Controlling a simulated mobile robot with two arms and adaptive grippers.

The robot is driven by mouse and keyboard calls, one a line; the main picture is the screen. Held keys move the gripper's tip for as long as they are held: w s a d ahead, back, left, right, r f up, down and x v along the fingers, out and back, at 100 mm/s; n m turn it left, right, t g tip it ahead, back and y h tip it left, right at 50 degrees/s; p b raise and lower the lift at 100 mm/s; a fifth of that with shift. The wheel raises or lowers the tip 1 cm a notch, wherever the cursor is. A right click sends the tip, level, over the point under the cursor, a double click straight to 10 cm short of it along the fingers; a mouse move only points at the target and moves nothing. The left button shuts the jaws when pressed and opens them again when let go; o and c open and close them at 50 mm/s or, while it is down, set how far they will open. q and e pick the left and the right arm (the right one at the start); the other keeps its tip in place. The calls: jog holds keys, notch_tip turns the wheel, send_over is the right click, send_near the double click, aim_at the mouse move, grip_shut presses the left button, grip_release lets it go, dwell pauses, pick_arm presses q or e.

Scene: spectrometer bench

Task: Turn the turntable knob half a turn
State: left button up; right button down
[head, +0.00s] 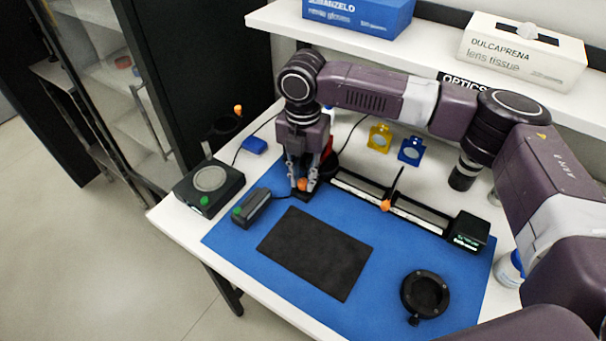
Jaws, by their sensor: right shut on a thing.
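My right gripper (303,183) reaches down from above at the left end of the black rail, near the back edge of the blue mat. Its fingers are shut around a small orange knob (303,185), which shows between the fingertips. A small black base (301,195) shows just under it. The fingers and wrist hide most of the part that carries the knob, so how far it is turned cannot be told. My left gripper is not in view.
The rail (420,214) with an orange-knobbed slider (386,205) runs right to a display box (466,231). A green-buttoned box (208,188) and a small grey device (258,207) stand left. A black pad (315,252) and ring (425,294) lie in front. A shelf (400,45) overhangs behind.

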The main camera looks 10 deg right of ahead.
jog(key=m+p, duration=0.3)
jog(key=p, duration=0.1)
jog(key=m+p, duration=0.4)
jog(key=p, duration=0.1)
jog(key=m+p, duration=0.4)
jog(key=shift+r, duration=0.3)
jog(key=m+p, duration=0.3)
jog(key=shift+w+f+m, duration=0.1)
jog(key=shift+m, duration=0.3)
jog(key=m+p, duration=0.1)
jog(key=m, duration=0.1)
jog(key=shift+f+m, duration=0.1)
jog(key=shift+m, duration=0.2)
jog(key=m, duration=0.4)
jog(key=shift+w+m, duration=0.1)
jog(key=shift+m, duration=0.2)
jog(key=m, duration=0.4)
jog(key=shift+m, duration=0.3)
jog(key=m, duration=0.8)
jog(key=shift+d+m, duration=0.1)
jog(key=shift+m, duration=0.2)
jog(key=c, duration=1.8)
grip_release()
